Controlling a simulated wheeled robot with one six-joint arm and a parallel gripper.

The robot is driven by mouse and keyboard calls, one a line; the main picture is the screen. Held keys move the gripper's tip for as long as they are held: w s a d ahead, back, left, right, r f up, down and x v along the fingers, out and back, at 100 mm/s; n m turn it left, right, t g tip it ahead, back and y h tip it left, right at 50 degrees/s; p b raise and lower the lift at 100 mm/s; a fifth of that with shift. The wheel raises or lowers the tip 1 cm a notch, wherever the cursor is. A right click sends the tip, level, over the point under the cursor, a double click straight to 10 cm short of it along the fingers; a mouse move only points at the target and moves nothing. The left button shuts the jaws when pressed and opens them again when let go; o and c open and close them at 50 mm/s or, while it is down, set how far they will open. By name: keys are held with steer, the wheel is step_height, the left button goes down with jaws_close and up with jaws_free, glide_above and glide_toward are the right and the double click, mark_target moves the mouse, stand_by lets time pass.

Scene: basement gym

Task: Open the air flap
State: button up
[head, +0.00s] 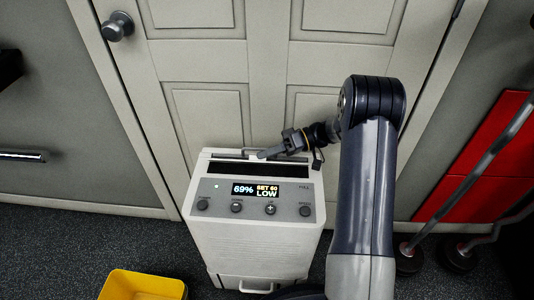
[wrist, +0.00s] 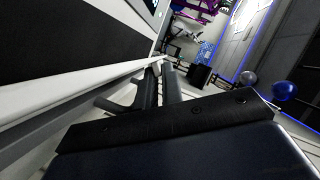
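The white dehumidifier (head: 255,235) stands on the floor in front of the door, with a lit display reading 69% and SET 60 LOW. On its top is a long dark slot (head: 235,169). A pale strip (head: 228,155) runs along the slot's rear edge and looks like the air flap; I cannot tell its angle. My gripper (head: 263,155) reaches in from the right, its tip over this strip. In the wrist view, my fingers (wrist: 160,72) are close together beside the pale edge (wrist: 90,92) bordering a dark panel. Contact and finger gap are unclear.
A closed panelled door (head: 205,60) is right behind the dehumidifier. A yellow bin (head: 143,285) is on the floor at front left. A red panel (head: 490,150) and metal bars with dark weights (head: 458,255) stand at the right. Dark floor is clear at left.

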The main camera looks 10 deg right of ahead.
steer(key=o, duration=0.4)
steer(key=shift+o, duration=0.2)
